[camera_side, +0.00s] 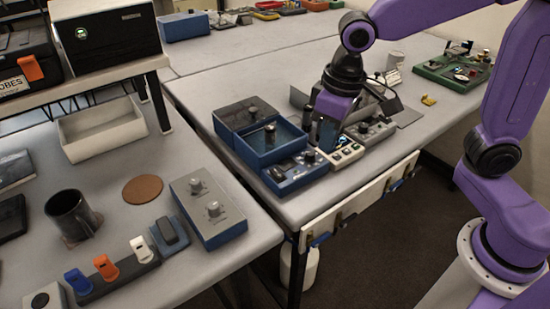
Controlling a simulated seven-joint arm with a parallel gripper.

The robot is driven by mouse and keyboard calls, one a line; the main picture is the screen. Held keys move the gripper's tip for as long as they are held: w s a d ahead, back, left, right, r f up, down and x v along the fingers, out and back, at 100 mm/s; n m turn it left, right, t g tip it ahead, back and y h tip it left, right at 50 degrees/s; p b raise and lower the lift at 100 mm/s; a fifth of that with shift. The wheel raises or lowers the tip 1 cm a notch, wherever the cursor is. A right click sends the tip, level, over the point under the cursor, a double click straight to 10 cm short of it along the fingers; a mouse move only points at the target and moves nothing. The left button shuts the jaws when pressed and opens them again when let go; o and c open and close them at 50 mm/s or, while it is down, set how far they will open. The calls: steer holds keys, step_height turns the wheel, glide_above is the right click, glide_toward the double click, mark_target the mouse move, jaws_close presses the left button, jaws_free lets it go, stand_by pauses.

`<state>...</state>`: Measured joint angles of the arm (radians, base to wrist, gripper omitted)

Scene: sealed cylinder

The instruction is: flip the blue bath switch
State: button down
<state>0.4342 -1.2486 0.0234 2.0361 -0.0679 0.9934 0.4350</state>
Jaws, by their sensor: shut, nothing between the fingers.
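A blue open-topped bath (262,152) stands on the right-hand table, with a dark upright knob-like part in it. A blue control box (297,175) sits at its front edge, carrying a dark switch (277,173) at the left and a black knob (310,156) at the right. My gripper (327,146) points down, shut and empty, just behind and right of that knob. The small gap between them is hard to judge. A separate blue rocker switch (78,281) stands on a black strip at the lower left, far from my gripper.
A cream switch box (346,154) and a grey knob box (372,130) stand close to the right of my gripper. Orange (106,267) and white (141,249) switches share the black strip. A gap separates the two front tables.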

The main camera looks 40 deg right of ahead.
mark_target(275, 168)
steer(key=w+a+r+m, duration=0.1)
steer(key=w+a+m, duration=0.2)
steer(key=w, duration=0.7)
steer(key=shift+w+m+t, duration=0.25)
steer(key=shift+m+t, duration=0.05)
steer(key=shift+m, duration=0.6)
steer(key=shift+a, duration=0.1)
steer(key=f, duration=0.4)
steer(key=w+f, duration=0.1)
steer(key=f, duration=0.4)
steer(key=w+f, duration=0.1)
steer(key=f, duration=0.3)
steer(key=shift+f, duration=0.4)
steer(key=shift+w, duration=0.1)
steer(key=shift+f, duration=0.3)
steer(key=shift+g, duration=0.4)
